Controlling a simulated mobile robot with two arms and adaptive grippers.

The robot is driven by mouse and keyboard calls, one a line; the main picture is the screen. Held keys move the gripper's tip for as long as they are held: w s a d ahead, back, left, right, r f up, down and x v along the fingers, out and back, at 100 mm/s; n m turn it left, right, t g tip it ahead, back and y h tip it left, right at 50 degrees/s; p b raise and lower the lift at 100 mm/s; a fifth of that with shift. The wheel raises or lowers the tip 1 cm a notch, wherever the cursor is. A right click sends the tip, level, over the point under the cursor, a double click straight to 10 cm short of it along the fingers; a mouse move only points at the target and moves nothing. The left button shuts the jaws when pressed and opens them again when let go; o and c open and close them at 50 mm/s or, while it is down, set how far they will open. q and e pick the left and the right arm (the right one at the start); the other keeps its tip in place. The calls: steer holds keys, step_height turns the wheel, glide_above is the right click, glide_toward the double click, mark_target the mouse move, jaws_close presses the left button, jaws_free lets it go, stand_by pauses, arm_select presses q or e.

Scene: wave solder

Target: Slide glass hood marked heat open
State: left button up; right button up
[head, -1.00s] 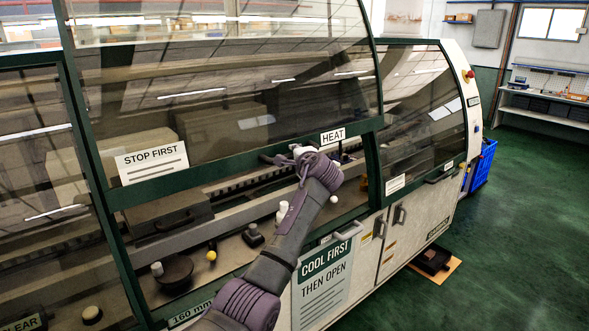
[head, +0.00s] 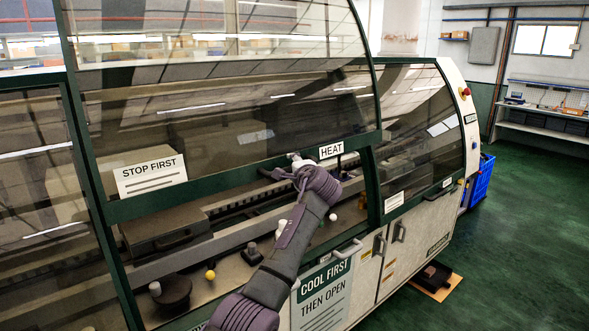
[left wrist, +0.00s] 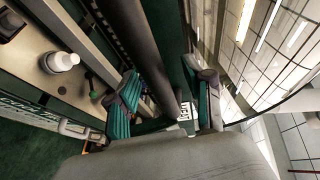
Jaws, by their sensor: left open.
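The glass hood (head: 225,110) marked HEAT is the tinted curved pane in the middle of the machine, with a green lower rail (head: 235,172). Its white HEAT label (head: 331,150) sits on the rail's right part. My left gripper (head: 283,167) is at this rail, just left of the label. In the left wrist view, the open fingers (left wrist: 163,100) stand on either side of a dark bar (left wrist: 150,60), with the HEAT label (left wrist: 186,112) close by. Whether they touch the bar, I cannot tell. My right gripper is not in view.
A STOP FIRST card (head: 151,176) is on the hood's lower left. Below the opening are a COOL FIRST panel (head: 325,287) and cabinet doors with handles. Knobs and a yellow ball (head: 210,274) are on the inner ledge.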

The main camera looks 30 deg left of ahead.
arm_select(q)
steer(key=v, duration=1.2)
